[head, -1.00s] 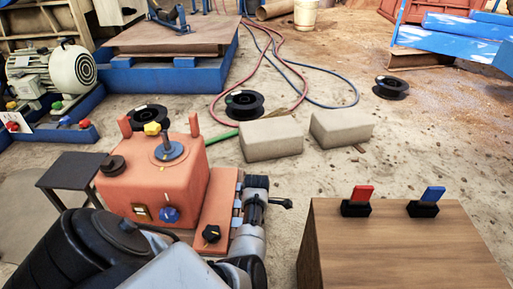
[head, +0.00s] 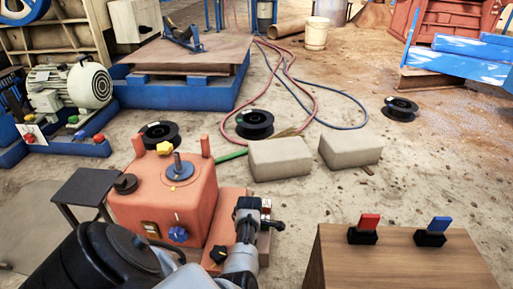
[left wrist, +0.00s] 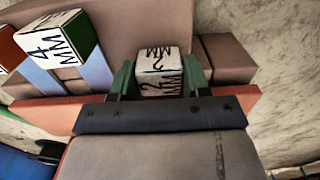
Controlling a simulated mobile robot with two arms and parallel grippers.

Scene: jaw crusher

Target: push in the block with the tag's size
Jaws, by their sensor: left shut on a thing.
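In the left wrist view, my left gripper (left wrist: 160,78) has its green-padded fingers shut on a white block (left wrist: 159,72) lettered with a 2 and MM. Another white block (left wrist: 50,42), lettered 4 MM with a green side, stands to the left, apart from the gripper. In the head view, my left gripper (head: 251,208) is at the right end of the orange machine (head: 165,200), over its low ledge. The held block is hard to make out there. I cannot make out a size tag. My right gripper is not in view.
A black knob (head: 219,254) is on the ledge just left of my arm. A wooden box (head: 400,268) with a red lever (head: 368,223) and a blue lever (head: 438,226) stands to the right. Two grey blocks (head: 280,158) lie on the sandy ground behind.

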